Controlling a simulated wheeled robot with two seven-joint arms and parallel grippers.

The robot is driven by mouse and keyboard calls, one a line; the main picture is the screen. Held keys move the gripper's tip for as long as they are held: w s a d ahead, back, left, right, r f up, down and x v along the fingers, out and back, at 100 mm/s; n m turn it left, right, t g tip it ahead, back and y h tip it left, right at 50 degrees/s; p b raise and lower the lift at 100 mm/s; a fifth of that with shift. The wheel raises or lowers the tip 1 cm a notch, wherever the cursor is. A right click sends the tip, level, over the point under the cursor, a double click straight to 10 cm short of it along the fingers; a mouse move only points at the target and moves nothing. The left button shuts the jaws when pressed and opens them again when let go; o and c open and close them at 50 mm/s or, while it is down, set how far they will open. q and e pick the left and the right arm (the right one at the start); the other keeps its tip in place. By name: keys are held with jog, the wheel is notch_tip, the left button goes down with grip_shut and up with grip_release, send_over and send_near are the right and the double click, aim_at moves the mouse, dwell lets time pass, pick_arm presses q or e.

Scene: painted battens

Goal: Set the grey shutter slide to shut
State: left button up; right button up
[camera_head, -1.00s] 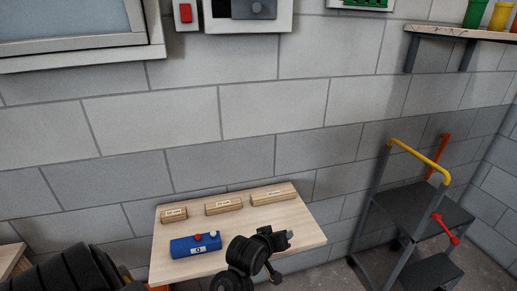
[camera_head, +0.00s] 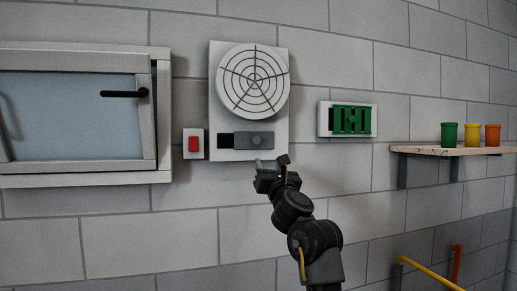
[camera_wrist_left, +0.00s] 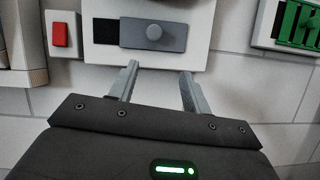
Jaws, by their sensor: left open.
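My right gripper is not in view.
A red switch (camera_head: 194,144) is left of the panel, beside a window (camera_head: 75,115) with a black handle. A green louvre unit (camera_head: 352,120) is on the wall at right. A shelf (camera_head: 440,151) holds green, yellow and orange cups.

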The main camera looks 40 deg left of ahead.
aim_at(257, 142)
pick_arm(q)
jog(key=w+a+r+p, duration=0.1)
jog(key=a+r+p, duration=0.1)
jog(key=w+a+r+n+p, duration=0.1)
jog(key=a+r+p, duration=0.1)
jog(key=a, duration=0.1)
jog(key=w+a+r+n+g+p, duration=0.1)
jog(key=w+a+r+p, duration=0.1)
jog(key=shift+w+a+r+y, duration=0.1)
jog(key=shift+a+y, duration=0.2)
jog(key=shift+y, duration=0.1)
jog(key=shift+w+a+r+p, duration=0.1)
jog(key=shift+w+a+p, duration=0.25)
jog(key=shift+w+a, duration=0.1)
grip_shut()
